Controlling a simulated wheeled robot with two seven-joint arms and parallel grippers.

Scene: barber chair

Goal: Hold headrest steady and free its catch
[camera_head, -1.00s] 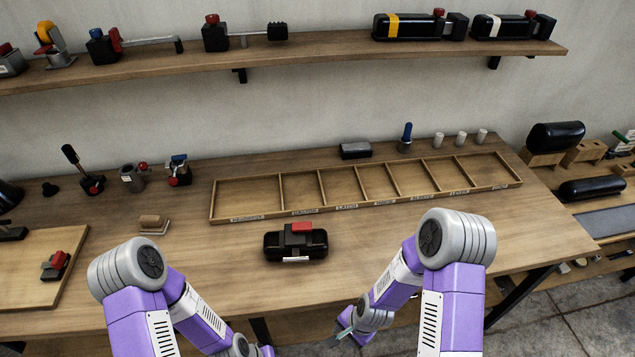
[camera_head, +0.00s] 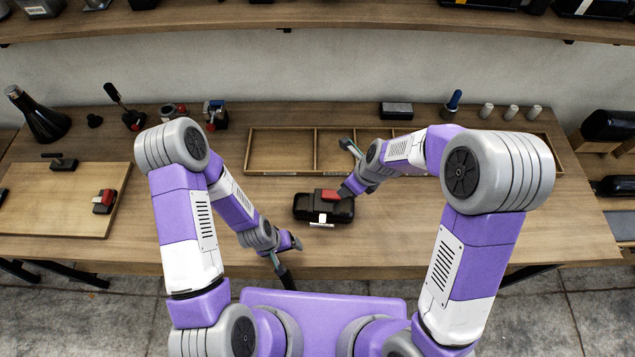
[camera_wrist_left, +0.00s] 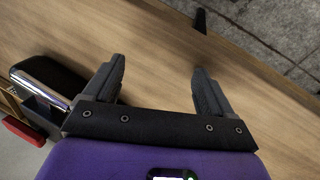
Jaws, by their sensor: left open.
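The headrest (camera_head: 308,211) is a black rounded block lying on the bench, with a red catch (camera_head: 331,195) on top and a white label at its front. My left gripper (camera_head: 284,268) is at the bench's front edge, front-left of the headrest and apart from it. In the left wrist view its jaws (camera_wrist_left: 161,85) are open with only bare wood between them; the headrest (camera_wrist_left: 48,78) and red catch (camera_wrist_left: 24,131) show at the left edge. My right gripper (camera_head: 347,188) is close beside the catch at the headrest's right end; its fingers are unclear and contact cannot be told.
A divided wooden tray (camera_head: 282,172) lies behind the headrest, partly hidden by my right arm. A wooden board (camera_head: 55,205) with small parts is at left. A dark block (camera_head: 396,110), a blue-topped tool (camera_head: 453,103) and pale cylinders (camera_head: 511,112) stand behind. The bench right of the headrest is clear.

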